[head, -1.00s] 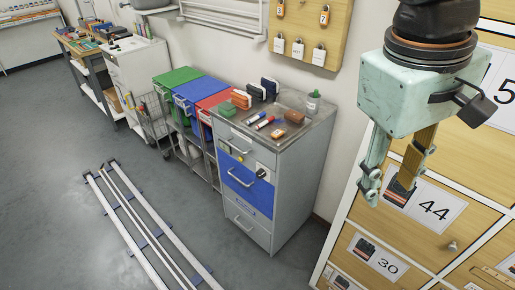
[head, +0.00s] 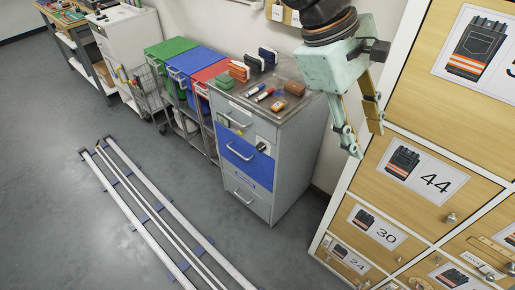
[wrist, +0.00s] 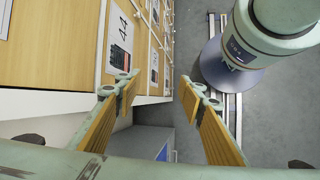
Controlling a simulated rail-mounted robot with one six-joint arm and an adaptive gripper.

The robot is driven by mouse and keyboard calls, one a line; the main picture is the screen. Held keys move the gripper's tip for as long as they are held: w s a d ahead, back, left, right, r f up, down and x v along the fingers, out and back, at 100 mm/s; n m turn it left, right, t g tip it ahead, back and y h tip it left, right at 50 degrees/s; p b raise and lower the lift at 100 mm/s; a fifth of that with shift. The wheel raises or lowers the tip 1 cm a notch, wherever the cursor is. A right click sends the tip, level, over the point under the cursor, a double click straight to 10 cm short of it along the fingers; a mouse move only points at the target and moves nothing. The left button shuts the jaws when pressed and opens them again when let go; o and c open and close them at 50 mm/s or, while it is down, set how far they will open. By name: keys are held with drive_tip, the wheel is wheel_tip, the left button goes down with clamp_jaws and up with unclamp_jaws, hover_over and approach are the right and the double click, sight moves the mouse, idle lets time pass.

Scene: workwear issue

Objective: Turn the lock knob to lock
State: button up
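A black knob (head: 263,146) shows on the grey cabinet (head: 291,150) with a blue drawer front, at the right of its upper face. It is too small to tell which way it is turned. Silver knobs also sit on the wooden locker doors, one on door 44 (head: 450,217). I cannot tell which knob is the lock knob. My gripper (head: 365,140) is open and empty, hanging in the air right of the grey cabinet and beside the lockers. In the wrist view its fingers (wrist: 160,88) are spread with nothing between them.
The wooden locker wall (head: 405,205) stands close at the right. Several tools and small items lie on the cabinet top. Green, blue and red bins (head: 211,78) stand left of it. Floor rails (head: 160,220) run across the open grey floor.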

drive_tip(key=w+a+f+n+t+h+p, duration=0.1)
drive_tip(key=w+a+f+n+t+h, duration=0.1)
drive_tip(key=w+a+f+n+h, duration=0.45)
drive_tip(key=w+a+f+n+t+h+p, duration=0.1)
drive_tip(key=w+a+f+n+t+h, duration=0.15)
drive_tip(key=w+a+f, duration=0.75)
drive_tip(key=w+a+f+n+t, duration=0.2)
drive_tip(key=w+a+f+n, duration=0.15)
drive_tip(key=f, duration=0.25)
drive_tip(key=w+a+f+n+t, duration=0.2)
drive_tip(key=w+a+f+t, duration=0.15)
drive_tip(key=f, duration=0.25)
drive_tip(key=n+t+y, duration=0.3)
drive_tip(key=n+t, duration=0.2)
drive_tip(key=n, duration=0.1)
approach(259, 149)
drive_tip(key=w+a+v, duration=0.1)
drive_tip(key=v, duration=0.3)
drive_tip(key=shift+s+d+m, duration=0.1)
drive_tip(key=shift+s+m, duration=0.15)
drive_tip(key=shift+s, duration=0.1)
drive_tip(key=shift+w+d, duration=0.1)
drive_tip(key=shift+d+b+x, duration=0.2)
drive_tip(key=shift+b+x, duration=0.15)
drive_tip(key=shift+x, duration=6.4)
